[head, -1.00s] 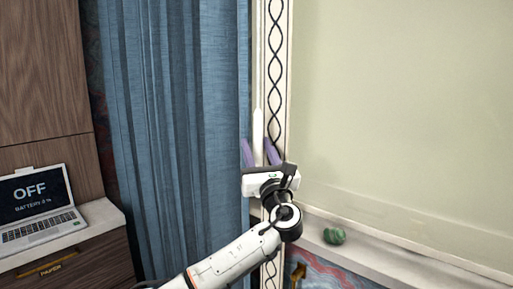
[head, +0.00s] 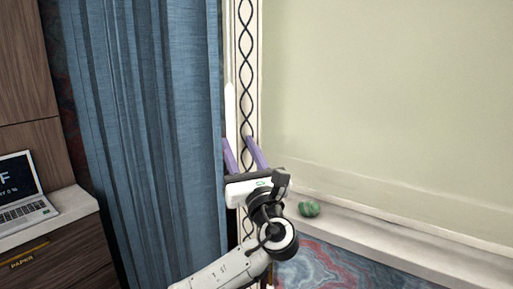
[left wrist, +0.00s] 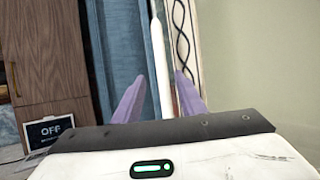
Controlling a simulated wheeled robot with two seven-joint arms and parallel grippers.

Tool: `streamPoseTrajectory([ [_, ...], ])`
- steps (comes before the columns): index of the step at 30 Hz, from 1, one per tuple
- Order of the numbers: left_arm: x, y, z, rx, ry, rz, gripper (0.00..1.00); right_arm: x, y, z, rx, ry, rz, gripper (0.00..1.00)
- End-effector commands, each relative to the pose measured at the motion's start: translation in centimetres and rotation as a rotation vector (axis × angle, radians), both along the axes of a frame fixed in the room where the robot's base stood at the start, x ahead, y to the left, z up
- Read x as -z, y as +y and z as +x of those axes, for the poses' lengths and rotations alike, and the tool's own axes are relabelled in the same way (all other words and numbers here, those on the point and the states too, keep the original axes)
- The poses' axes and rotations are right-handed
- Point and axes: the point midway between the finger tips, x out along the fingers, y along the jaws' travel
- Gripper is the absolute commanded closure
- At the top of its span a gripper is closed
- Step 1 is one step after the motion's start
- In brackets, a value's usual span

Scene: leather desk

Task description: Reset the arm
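My left gripper (head: 243,154) is raised in front of the window frame beside the blue curtain. Its two purple fingers point up and stand apart, with a clear gap between them. In the left wrist view the open fingers (left wrist: 158,97) show nothing gripped. A thin white pointed upright piece (left wrist: 157,70) shows behind the gap there, and also behind the left finger in the head view (head: 230,110). My right gripper is in neither view.
A blue curtain (head: 145,130) hangs left of the gripper. A laptop (head: 20,190) stands on a wooden cabinet (head: 50,260) at the left. A green lump (head: 309,209) lies on the pale sill (head: 370,229) at the right.

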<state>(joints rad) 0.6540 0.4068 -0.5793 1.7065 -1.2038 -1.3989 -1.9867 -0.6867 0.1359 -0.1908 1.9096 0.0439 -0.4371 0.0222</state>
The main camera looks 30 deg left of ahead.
Motion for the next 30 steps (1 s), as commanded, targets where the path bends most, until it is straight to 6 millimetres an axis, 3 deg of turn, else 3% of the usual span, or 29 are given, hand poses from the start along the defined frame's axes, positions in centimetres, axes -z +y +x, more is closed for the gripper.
streamPoseTrajectory([
  [7, 0.5, 0.0, 0.1, 0.010, 0.003, -0.011, 0.63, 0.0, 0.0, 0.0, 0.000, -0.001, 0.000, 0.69],
  [11, 4.6, -0.7, 1.0, 0.103, 0.020, -0.110, 0.63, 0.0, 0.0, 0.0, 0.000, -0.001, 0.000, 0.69],
  [14, 10.8, -1.9, 1.6, 0.227, 0.041, -0.284, 0.63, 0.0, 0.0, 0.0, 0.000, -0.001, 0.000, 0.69],
  [16, 16.2, -3.2, 1.5, 0.317, 0.050, -0.451, 0.63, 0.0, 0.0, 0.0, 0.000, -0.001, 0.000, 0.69],
  [20, 25.7, -5.9, -0.1, 0.432, 0.045, -0.808, 0.63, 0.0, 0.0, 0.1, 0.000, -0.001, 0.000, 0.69],
  [24, 35.0, -9.4, -4.2, 0.464, 0.000, -1.243, 0.63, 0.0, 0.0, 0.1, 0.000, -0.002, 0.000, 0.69],
  [26, 38.7, -11.0, -6.6, 0.442, -0.037, -1.445, 0.63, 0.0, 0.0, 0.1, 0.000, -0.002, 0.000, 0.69],
  [30, 45.9, -14.8, -13.6, 0.288, -0.189, -1.937, 0.63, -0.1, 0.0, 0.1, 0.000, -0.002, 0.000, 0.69],
])
